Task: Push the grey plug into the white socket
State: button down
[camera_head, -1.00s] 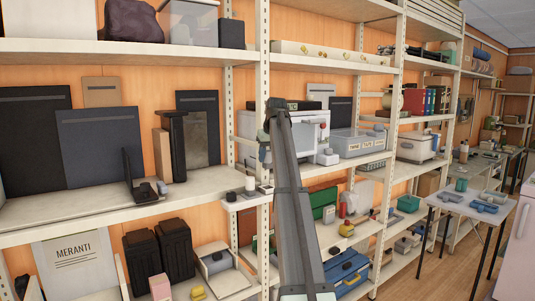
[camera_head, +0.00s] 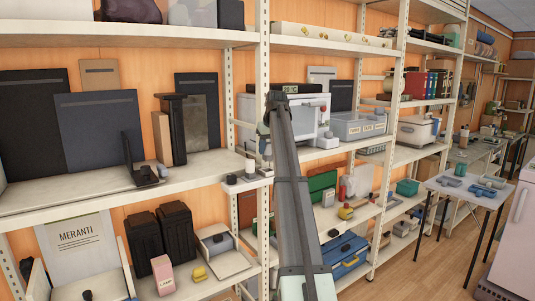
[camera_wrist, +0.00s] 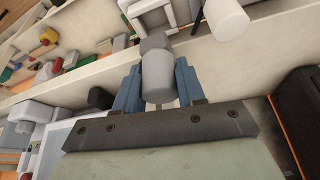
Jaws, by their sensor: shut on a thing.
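My gripper (camera_wrist: 158,88) has two blue fingers shut on the grey plug (camera_wrist: 158,76), a short grey cylinder that points away from the wrist. A grey block shows just beyond the plug; I cannot tell whether they touch. A pale, boxy part (camera_wrist: 146,10) at the top edge of the wrist view may be the white socket, but it is cut off. A white cylinder (camera_wrist: 228,18) stands to the right of the plug, apart from it. In the head view the white cylinder (camera_head: 250,165) stands on a small ledge, and my arm hides much of the gripper beside it.
The small white ledge (camera_head: 240,184) juts from the shelf by an upright post (camera_head: 262,90). Shelf boards (camera_head: 90,199) run left and right, holding dark panels and boxes. A white appliance (camera_head: 308,115) stands behind my arm. Floor is open at right, near a small table (camera_head: 470,187).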

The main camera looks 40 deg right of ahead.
aim_at(268, 155)
jog(key=shift+f, duration=0.3)
jog(key=shift+f, duration=1.3)
jog(key=shift+f, duration=1.4)
dwell(2.3)
jog(key=c, duration=0.6)
grip_release()
jog(key=v, duration=1.3)
jog(key=shift+r, duration=0.45)
